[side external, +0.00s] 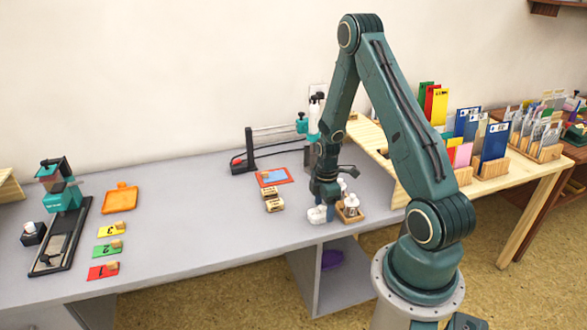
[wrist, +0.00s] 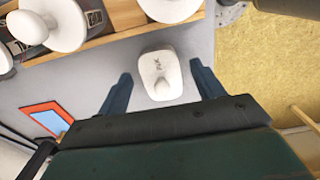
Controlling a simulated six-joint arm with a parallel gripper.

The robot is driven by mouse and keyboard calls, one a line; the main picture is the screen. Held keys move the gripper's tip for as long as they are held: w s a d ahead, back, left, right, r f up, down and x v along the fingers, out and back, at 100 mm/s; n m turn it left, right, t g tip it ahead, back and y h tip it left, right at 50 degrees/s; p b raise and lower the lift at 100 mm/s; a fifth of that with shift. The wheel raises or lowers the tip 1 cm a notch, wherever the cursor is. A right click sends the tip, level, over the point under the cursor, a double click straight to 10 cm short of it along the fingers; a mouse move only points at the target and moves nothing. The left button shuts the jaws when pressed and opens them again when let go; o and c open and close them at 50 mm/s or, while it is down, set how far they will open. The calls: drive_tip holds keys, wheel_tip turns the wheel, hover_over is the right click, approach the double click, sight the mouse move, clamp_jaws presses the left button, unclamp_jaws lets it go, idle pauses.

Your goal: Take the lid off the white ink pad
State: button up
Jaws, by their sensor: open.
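In the wrist view one dark finger is on each side of the pad, with a gap to both. In the side view my gripper (side external: 326,196) is just over the pad; its fingertips are hard to make out.
A wooden holder (side external: 349,218) with white-knobbed stamps stands close beside the pad. A red-framed blue pad (side external: 274,177) and wooden stamp blocks (side external: 273,199) lie to the left. An orange tray (side external: 120,199) and numbered cards (side external: 109,249) are farther left. The table's front edge is near.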

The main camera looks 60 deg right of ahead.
sight(323, 212)
drive_tip(key=c, duration=1)
drive_tip(key=shift+c, duration=0.2)
drive_tip(key=shift+r, duration=0.2)
wheel_tip(323, 212, up, 20)
drive_tip(key=shift+f, duration=0.15)
idle(0.6)
